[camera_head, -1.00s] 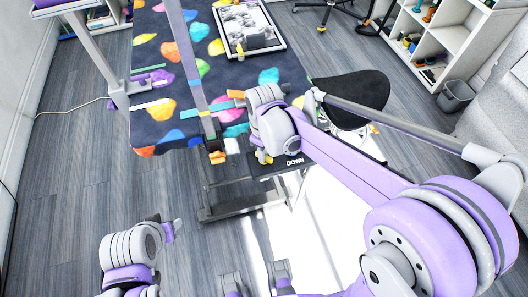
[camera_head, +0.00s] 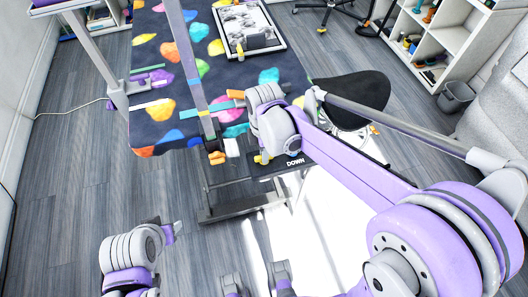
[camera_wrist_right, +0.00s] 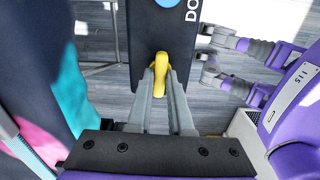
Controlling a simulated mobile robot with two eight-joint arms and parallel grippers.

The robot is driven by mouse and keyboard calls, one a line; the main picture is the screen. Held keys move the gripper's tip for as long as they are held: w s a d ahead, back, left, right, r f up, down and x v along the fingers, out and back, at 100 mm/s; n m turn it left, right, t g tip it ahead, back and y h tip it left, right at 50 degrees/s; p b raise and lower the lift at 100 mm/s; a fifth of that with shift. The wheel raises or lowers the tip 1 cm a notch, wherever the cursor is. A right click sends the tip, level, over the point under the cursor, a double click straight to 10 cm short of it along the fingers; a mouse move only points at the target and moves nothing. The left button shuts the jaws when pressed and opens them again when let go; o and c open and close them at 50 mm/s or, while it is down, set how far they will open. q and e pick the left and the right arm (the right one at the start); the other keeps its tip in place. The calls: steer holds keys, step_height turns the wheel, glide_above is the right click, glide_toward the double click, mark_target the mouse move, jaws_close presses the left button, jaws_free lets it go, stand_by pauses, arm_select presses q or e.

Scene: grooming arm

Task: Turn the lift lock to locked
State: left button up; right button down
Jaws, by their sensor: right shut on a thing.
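The yellow lift lock lever (camera_wrist_right: 159,66) sits on a dark control panel (camera_wrist_right: 150,22) in the right wrist view. My right gripper (camera_wrist_right: 160,76) is shut on this lever, with its two grey fingers on either side of it. In the head view the lever's yellow end (camera_head: 262,159) shows just below my right wrist, beside the panel marked DOWN (camera_head: 278,168). The right fingertips are mostly hidden there by the wrist. My left gripper (camera_head: 172,230) is at lower left, well away from the panel; its jaw opening is unclear.
The grooming table (camera_head: 160,105), with a dark, colourfully patterned top, stands behind the panel. A grey post (camera_head: 190,60) rises in front of it. A black seat-like shape (camera_head: 352,98) is at right. Floor at left is clear.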

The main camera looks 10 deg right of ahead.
steer(key=shift+n, duration=0.3)
steer(key=c, duration=0.8)
jaws_free()
step_height(320, 180, up, 11)
steer(key=shift+f+p, duration=0.1)
steer(key=shift+p, duration=0.45)
steer(key=s+d+f+m+t+p, duration=0.1)
steer(key=s+d+m, duration=0.1)
steer(key=s+m, duration=0.2)
steer(key=s+d+f+m+t+p, duration=0.1)
steer(key=s+d+f+m+t, duration=0.1)
steer(key=s+m, duration=0.3)
steer(key=s+d+f+m+t+p, duration=0.1)
steer(key=s+d+m+t, duration=0.1)
steer(key=s+m, duration=0.3)
steer(key=shift+s+d+f+m, duration=0.1)
steer(key=shift+d+m, duration=0.1)
steer(key=shift+m, duration=0.95)
steer(key=shift+d+f+m, duration=0.1)
steer(key=shift+d+m, duration=0.1)
steer(key=shift+m, duration=0.95)
